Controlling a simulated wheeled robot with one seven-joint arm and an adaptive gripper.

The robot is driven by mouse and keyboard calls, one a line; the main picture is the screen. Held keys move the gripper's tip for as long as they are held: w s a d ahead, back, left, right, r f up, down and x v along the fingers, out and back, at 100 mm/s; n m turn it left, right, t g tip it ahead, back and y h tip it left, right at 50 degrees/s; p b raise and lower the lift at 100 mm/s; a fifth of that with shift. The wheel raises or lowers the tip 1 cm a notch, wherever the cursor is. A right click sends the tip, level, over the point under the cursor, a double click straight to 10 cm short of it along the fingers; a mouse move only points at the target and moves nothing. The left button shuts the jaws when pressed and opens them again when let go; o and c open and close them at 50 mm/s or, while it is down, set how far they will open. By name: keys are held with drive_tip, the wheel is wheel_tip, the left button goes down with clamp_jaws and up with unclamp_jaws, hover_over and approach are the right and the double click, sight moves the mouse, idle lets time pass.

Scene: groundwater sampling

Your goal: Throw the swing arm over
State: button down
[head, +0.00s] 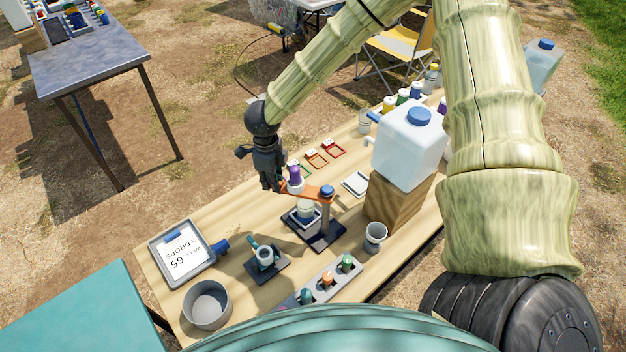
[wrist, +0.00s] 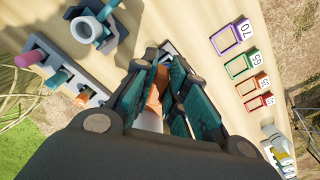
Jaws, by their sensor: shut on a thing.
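The orange swing arm (head: 315,191) reaches left from a grey post with a blue knob (head: 326,190) on top. The post stands on a dark base (head: 327,236) on the wooden table. A pale jar (head: 304,212) stands in a square holder under the arm. My gripper (head: 273,184) is at the arm's left end, pointing down. In the wrist view, its fingers are closed around the orange arm (wrist: 157,92). The exact contact is partly hidden by the fingers.
A tablet (head: 182,254) reading "WELL 65, 3 DROPS", a grey bowl (head: 207,304) and a bottle rack (head: 329,281) stand nearer. A grey cup (head: 375,238) and a jug (head: 410,148) on a wooden block (head: 398,204) are at right. Numbered coloured frames (wrist: 240,65) lie beyond.

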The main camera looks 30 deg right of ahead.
drive_tip(key=s+a+n+p, duration=0.3)
drive_tip(key=s+a+n, duration=0.1)
drive_tip(key=s, duration=0.1)
drive_tip(key=shift+n, duration=0.3)
drive_tip(key=s+a+n+p, duration=0.1)
drive_tip(key=s+n+p, duration=0.1)
drive_tip(key=s+n, duration=0.3)
drive_tip(key=shift+s+a+n, duration=0.2)
drive_tip(key=shift+s+n, duration=0.2)
drive_tip(key=shift+s, duration=1)
drive_tip(key=shift+s+d+n, duration=0.15)
drive_tip(key=shift+s+n, duration=0.65)
drive_tip(key=shift+s, duration=0.35)
